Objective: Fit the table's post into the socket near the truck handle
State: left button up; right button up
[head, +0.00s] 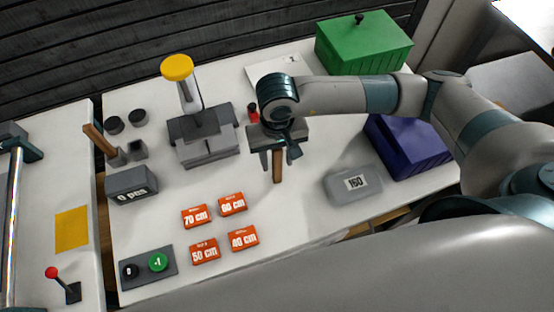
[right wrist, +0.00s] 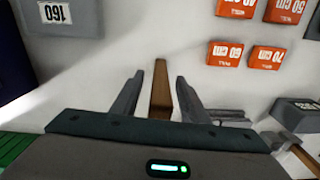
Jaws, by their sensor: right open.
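A brown wooden post (head: 277,166) is under my right gripper (head: 277,160) on the white table (head: 300,205). In the right wrist view the post (right wrist: 161,88) lies between the two open fingers (right wrist: 158,100), with a gap on each side. A metal bar, perhaps the truck handle (head: 14,220), is at the far left. My left gripper is not in view.
A grey box marked 0 pcs (head: 132,186) stands in front of the small blocks. Orange length cards (head: 205,251) lie mid-table. A grey 160 case (head: 353,184), purple box (head: 408,145) and green box (head: 362,48) are right. A yellow-topped grey device (head: 205,140) stands left of my gripper.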

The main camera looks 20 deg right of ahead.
jog(key=shift+f, duration=1.1)
grip_shut()
